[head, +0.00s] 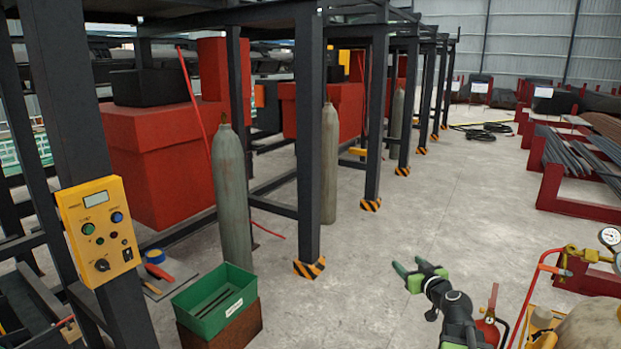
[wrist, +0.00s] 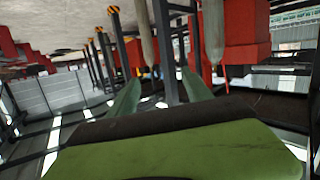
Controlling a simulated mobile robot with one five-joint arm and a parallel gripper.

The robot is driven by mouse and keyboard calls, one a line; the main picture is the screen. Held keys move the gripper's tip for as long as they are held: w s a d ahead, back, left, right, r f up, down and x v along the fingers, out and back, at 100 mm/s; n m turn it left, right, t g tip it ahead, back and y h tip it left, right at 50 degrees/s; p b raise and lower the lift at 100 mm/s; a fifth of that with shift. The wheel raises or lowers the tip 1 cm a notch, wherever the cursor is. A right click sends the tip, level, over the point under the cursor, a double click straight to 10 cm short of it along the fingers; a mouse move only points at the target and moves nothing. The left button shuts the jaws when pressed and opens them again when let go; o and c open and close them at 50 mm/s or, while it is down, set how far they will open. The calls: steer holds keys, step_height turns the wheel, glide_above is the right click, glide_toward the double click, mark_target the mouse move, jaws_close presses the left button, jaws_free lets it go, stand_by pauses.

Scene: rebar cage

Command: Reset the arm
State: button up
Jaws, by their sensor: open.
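My gripper (head: 417,268) shows in the head view at the lower right, over the bare concrete floor. Its two green fingers are apart and nothing is between them. In the wrist view my gripper (wrist: 160,95) also has its fingers spread and empty. That view appears upside down, with the floor along the top and the steel frame and gas cylinders beyond the fingers. My arm reaches up from the bottom edge of the head view.
A yellow control box (head: 98,230) is on a dark post at left. A green bin (head: 214,302) stands on a brown box. Grey cylinders (head: 231,190) stand by the frame. A red-framed cart with a gauge (head: 610,237) is close at right. The central floor (head: 430,200) is clear.

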steer(key=s+a+f+n+g+y+b, duration=0.15)
steer(key=a+f+g, duration=0.35)
steer(key=a, duration=0.8)
steer(key=s+a+f+n+g+y, duration=0.3)
steer(key=a+f, duration=0.5)
steer(key=a, duration=0.5)
steer(key=s+a+f+g+h, duration=0.1)
steer(key=s+a+f+g, duration=0.1)
steer(key=s+a+f, duration=0.15)
steer(key=s+d+f+m+g+h, duration=0.2)
steer(key=s+d+m, duration=0.1)
steer(key=s, duration=0.3)
steer(key=s+d+f+m+g+h, duration=0.2)
steer(key=s+d+m+g+h, duration=0.1)
steer(key=s+d, duration=0.3)
steer(key=shift+s+d+f+g, duration=0.15)
steer(key=shift+s+f+g, duration=0.05)
steer(key=shift+f+g, duration=0.1)
